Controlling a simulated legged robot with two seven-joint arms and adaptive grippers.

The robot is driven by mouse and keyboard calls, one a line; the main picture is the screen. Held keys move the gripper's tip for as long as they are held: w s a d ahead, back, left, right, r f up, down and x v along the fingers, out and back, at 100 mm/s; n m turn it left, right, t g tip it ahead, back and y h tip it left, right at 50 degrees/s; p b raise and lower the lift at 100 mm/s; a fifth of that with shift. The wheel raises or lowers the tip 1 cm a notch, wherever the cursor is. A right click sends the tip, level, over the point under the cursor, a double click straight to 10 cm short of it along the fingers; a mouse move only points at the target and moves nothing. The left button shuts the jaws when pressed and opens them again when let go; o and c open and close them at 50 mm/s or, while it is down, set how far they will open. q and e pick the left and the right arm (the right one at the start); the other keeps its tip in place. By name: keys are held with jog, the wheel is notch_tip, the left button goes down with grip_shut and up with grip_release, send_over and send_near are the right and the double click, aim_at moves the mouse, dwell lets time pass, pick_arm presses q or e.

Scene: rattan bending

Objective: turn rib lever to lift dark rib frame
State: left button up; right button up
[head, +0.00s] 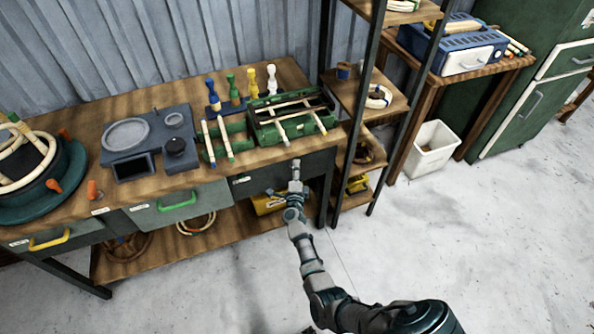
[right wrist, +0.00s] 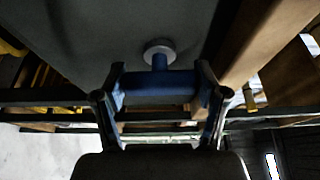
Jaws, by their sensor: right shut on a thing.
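A green bending fixture (head: 262,125) stands at the right end of the wooden bench. It carries dark slats, seemingly the dark rib frame (head: 287,107), with pale rods across it. My right gripper (head: 296,168) is at the dark front panel below the bench edge, under the fixture. In the right wrist view its fingers (right wrist: 160,95) are closed around a blue handle (right wrist: 160,84). This handle is a crossbar on a short stem from a grey round base (right wrist: 159,47) on a dark panel. I cannot tell for sure that it is the rib lever. My left gripper is not in view.
The bench also holds a grey tray (head: 150,135), colored pegs (head: 233,90) and a round dark green form (head: 45,185) at left. A shelf rack (head: 340,160) stands close right of my gripper. A white bin (head: 432,148) is farther right. The floor in front is clear.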

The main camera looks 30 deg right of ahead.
jog(key=shift+s+a+f, duration=0.1)
jog(key=shift+f, duration=0.4)
jog(key=o, duration=1.2)
jog(key=shift+c, duration=0.2)
jog(key=shift+r, duration=0.25)
jog(key=shift+s+a, duration=0.15)
jog(key=shift+s, duration=0.05)
jog(key=v, duration=1.1)
